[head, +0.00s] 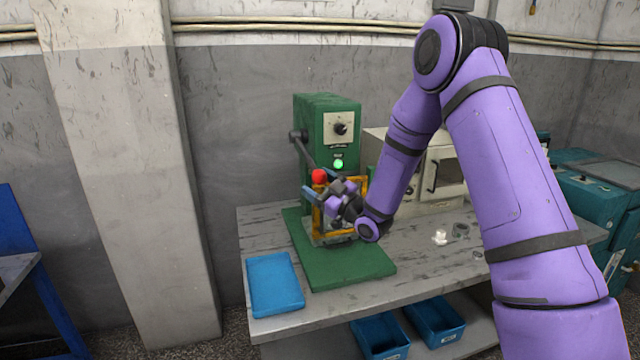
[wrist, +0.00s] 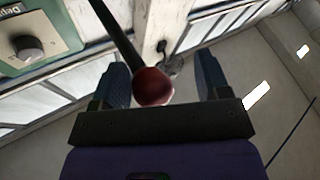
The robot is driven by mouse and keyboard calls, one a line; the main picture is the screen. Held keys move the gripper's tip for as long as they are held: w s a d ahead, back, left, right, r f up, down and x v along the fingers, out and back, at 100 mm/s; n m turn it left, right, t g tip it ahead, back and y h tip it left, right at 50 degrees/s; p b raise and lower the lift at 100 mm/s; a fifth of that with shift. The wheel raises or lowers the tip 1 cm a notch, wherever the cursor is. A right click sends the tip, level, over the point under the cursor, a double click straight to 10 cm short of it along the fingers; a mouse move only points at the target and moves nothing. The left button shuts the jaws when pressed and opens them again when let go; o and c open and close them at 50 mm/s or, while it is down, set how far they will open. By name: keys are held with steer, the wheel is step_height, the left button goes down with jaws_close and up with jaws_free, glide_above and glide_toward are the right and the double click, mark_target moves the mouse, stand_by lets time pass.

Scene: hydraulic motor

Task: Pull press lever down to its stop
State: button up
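The green press (head: 313,128) stands on the bench. Its dark press lever (head: 305,152) slants down from a pivot on the press's left side to a red ball knob (head: 319,176). My gripper (head: 323,190) is at the knob, in front of the press. In the wrist view, the red knob (wrist: 152,87) lies between my two blue fingers (wrist: 165,78), nearer the left one. The fingers are spread, with a clear gap on the knob's right; contact on the left cannot be told. The lever rod (wrist: 115,35) runs up and left from the knob.
A yellow frame (head: 322,238) on the green base plate (head: 355,268) is partly hidden behind my gripper. A blue tray (head: 274,284) lies at the bench's left. Small metal parts (head: 460,230) lie to the right, near a cream cabinet (head: 446,172). A green lamp (head: 338,164) glows on the press.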

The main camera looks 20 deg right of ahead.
steer(key=shift+d+r, duration=0.1)
steer(key=shift+d, duration=0.05)
stand_by(0.3)
steer(key=shift+s+d, duration=0.25)
steer(key=v, duration=1)
steer(key=shift+f, duration=0.25)
